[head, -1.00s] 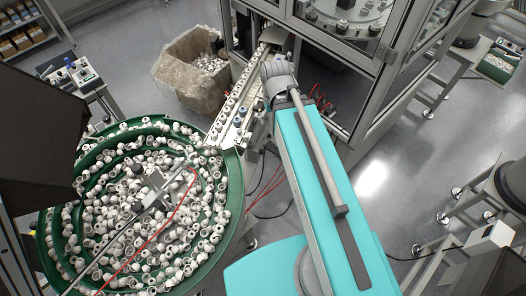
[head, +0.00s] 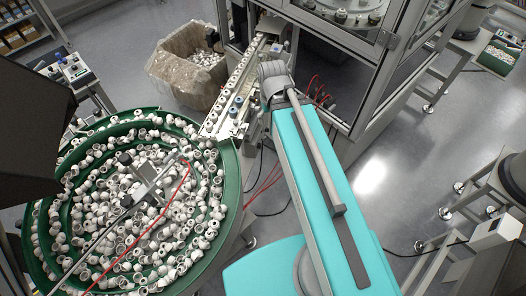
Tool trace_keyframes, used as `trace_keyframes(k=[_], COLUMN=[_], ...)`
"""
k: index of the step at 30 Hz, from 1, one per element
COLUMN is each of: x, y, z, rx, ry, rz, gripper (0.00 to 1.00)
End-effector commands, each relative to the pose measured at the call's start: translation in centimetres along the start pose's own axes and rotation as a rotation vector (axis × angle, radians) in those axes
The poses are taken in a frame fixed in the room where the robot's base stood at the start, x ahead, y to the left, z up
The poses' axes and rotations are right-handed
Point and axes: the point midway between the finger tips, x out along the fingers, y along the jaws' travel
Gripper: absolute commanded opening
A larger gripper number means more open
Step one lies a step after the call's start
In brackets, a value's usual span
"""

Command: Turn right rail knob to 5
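A straight rail (head: 229,91) carries a row of white caps from the green bowl up to the glazed cabinet. Small dark blue knobs (head: 237,101) sit on the rail's right side; their marks and settings are too small to read. My turquoise arm reaches up to this side of the rail. Its grey wrist (head: 275,75) is just right of the knobs. My gripper is hidden behind the wrist, so I cannot tell whether it touches a knob.
A green bowl (head: 233,190) full of white caps fills the lower left. A bin (head: 160,71) stands behind the rail. A framed cabinet (head: 330,110) rises close to my wrist. Red tubes (head: 318,90) hang beside it.

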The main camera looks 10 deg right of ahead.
Motion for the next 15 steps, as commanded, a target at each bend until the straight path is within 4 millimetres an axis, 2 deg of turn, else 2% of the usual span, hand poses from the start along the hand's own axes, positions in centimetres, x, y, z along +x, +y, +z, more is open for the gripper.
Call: trace_keyframes(k=[1,15], x=[2.1,11.2], y=[0.0,-0.1], z=[0.0,0.0], rx=[0.0,-0.001], ry=[0.0,0.0], rz=[0.0,0.0], gripper=[0.76,0.76])
